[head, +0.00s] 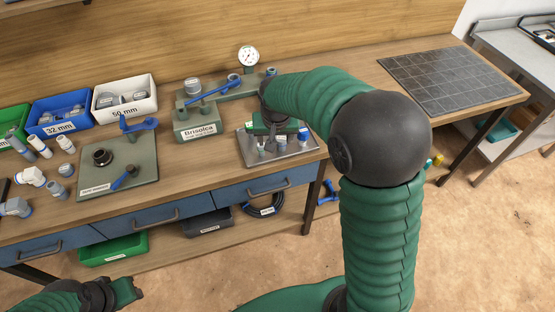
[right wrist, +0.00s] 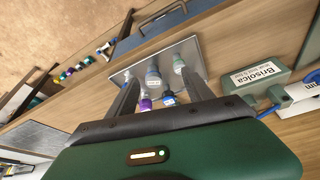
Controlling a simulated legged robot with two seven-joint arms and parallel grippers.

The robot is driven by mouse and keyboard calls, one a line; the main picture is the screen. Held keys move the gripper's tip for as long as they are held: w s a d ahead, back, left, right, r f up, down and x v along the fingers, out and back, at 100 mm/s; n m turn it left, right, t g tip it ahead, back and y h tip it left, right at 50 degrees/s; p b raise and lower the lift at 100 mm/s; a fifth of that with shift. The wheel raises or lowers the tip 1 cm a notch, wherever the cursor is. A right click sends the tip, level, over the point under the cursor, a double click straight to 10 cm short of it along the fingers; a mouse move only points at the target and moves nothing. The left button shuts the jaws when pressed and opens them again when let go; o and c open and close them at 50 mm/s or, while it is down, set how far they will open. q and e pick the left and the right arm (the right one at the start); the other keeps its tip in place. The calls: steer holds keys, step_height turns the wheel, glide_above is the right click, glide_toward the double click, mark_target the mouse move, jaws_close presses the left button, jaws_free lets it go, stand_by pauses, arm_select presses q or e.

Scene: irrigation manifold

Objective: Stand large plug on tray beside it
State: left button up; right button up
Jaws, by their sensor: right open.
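The metal tray (head: 247,153) lies on the bench right of the manifold (head: 197,130) labelled Brisolca. Several small upright pieces stand on it, partly hidden by my right gripper. In the right wrist view, a grey capped piece (right wrist: 153,78) and a paler grey one (right wrist: 179,64) stand on the tray (right wrist: 190,47), with blue and purple pieces nearer. A wide grey cap (head: 193,86) sits on the manifold; I cannot tell which piece is the large plug. My right gripper (right wrist: 157,80) is open above the tray, its fingers either side of the grey piece. My left gripper (head: 128,291) is low at left, its jaws unclear.
A green-grey plate (head: 90,181) with a black ring lies to the left, near part bins (head: 126,98). A dark grid mat (head: 450,80) at the right is clear.

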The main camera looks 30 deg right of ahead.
steer(key=s+a+f+n+y, duration=0.1)
steer(key=s+a+f+n, duration=0.1)
steer(key=s+a, duration=0.3)
steer(key=s+a+f+n+y, duration=0.1)
steer(key=s+a+f+n, duration=0.2)
steer(key=s, duration=0.9)
step_height(320, 180, down, 2)
steer(key=shift+a+n+g, duration=0.3)
steer(key=shift+a+g, duration=0.1)
steer(key=shift+a, duration=0.8)
steer(key=shift+s, duration=0.2)
